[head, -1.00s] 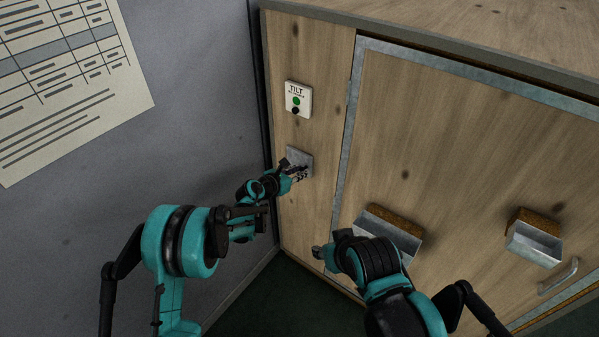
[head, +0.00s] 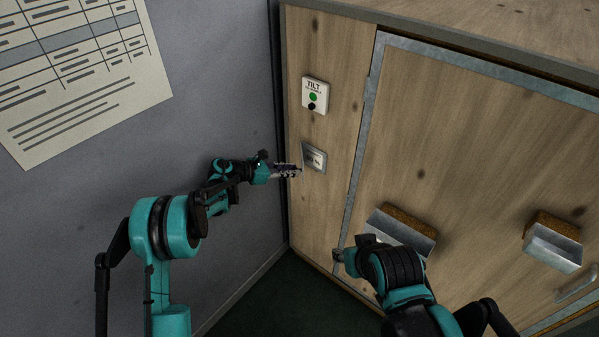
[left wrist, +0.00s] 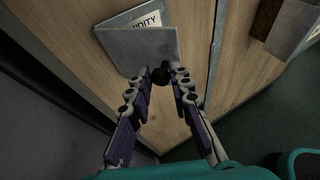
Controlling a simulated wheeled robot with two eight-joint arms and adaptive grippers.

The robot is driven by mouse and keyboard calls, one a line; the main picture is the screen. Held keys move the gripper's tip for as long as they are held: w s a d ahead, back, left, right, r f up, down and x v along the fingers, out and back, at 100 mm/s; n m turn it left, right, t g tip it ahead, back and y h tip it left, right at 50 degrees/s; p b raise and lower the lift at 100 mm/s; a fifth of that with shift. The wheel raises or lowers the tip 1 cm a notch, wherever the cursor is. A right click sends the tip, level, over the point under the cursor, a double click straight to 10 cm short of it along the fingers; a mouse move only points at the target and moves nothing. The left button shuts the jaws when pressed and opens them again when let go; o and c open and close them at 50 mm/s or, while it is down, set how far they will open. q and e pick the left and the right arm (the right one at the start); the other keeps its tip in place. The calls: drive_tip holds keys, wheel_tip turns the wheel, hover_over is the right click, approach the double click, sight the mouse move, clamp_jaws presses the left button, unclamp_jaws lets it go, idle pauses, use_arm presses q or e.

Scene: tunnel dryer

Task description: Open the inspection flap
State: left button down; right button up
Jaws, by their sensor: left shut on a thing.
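The inspection flap (left wrist: 135,48) is a small grey metal plate on the wooden dryer front. In the left wrist view it stands swung out from the panel, with part of a white label (left wrist: 145,20) reading "IDITY" showing behind it. My left gripper (head: 297,171) is shut on the flap's dark knob (left wrist: 161,74), and its fingers (left wrist: 162,84) reach up to it from below in the wrist view. In the head view, the label recess (head: 314,159) shows just right of the fingertips. My right gripper (head: 343,254) is low in front of the dryer; its jaws are unclear.
A white TILT plate (head: 315,96) with a green light and black knob sits above the flap. Metal-and-wood boxes (head: 553,246) project from the large door at the right. A grey wall with a paper chart (head: 80,75) stands close on the left.

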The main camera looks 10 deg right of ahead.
use_arm(q)
drive_tip(key=shift+w+a+r, duration=0.25)
drive_tip(key=shift+w+a, duration=0.8)
drive_tip(key=shift+a, duration=0.15)
drive_tip(key=c, duration=1.4)
unclamp_jaws()
drive_tip(key=shift+w+d+f, duration=0.1)
drive_tip(key=shift+w+d, duration=0.05)
drive_tip(key=shift+o, duration=0.2)
drive_tip(key=shift+d+f, duration=0.1)
drive_tip(key=shift+f, duration=0.05)
wheel_tip(320, 180, up, 10)
